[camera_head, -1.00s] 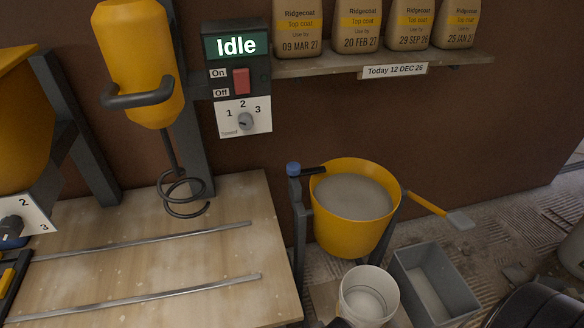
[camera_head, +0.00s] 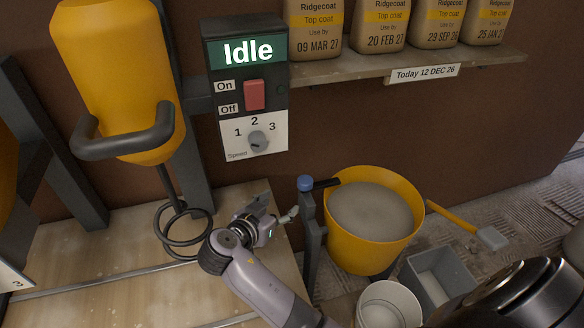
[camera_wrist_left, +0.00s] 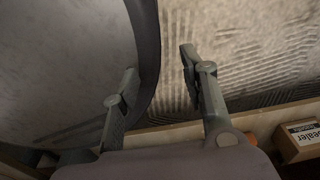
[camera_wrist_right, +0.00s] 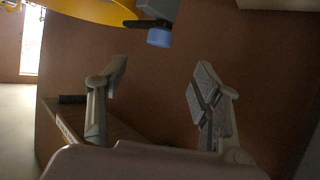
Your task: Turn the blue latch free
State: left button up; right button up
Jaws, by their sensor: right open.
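The blue latch (camera_head: 305,183) is a blue cap on top of a dark post. Its dark lever (camera_head: 325,184) points right, across the rim of the yellow bucket (camera_head: 365,245), which holds grey plaster. My right gripper (camera_head: 279,208) is open just left of the post, lower than the blue cap and apart from it. In the right wrist view the blue cap (camera_wrist_right: 158,38) shows beyond the gap between the open, empty fingers. My left gripper (camera_wrist_left: 158,78) is open and empty in the left wrist view, and is out of the head view.
A control box (camera_head: 245,90) reads Idle, with a red switch (camera_head: 254,95) and speed knob (camera_head: 258,141). A yellow mixer (camera_head: 115,70) hangs left above the wooden bench (camera_head: 110,250). A white bucket (camera_head: 385,305) and grey tub (camera_head: 440,275) stand below. Paper bags (camera_head: 380,25) line the shelf.

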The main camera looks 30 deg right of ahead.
jog(key=w, duration=0.1)
send_near(304, 182)
jog(key=p+x, duration=0.1)
jog(key=x, duration=0.9)
jog(key=shift+w+d+f, duration=0.2)
jog(key=shift+w+d, duration=0.05)
jog(key=shift+d, duration=0.1)
pick_arm(q)
jog(key=shift+s+r, duration=0.65)
jog(key=shift+s, duration=0.1)
pick_arm(e)
grip_shut()
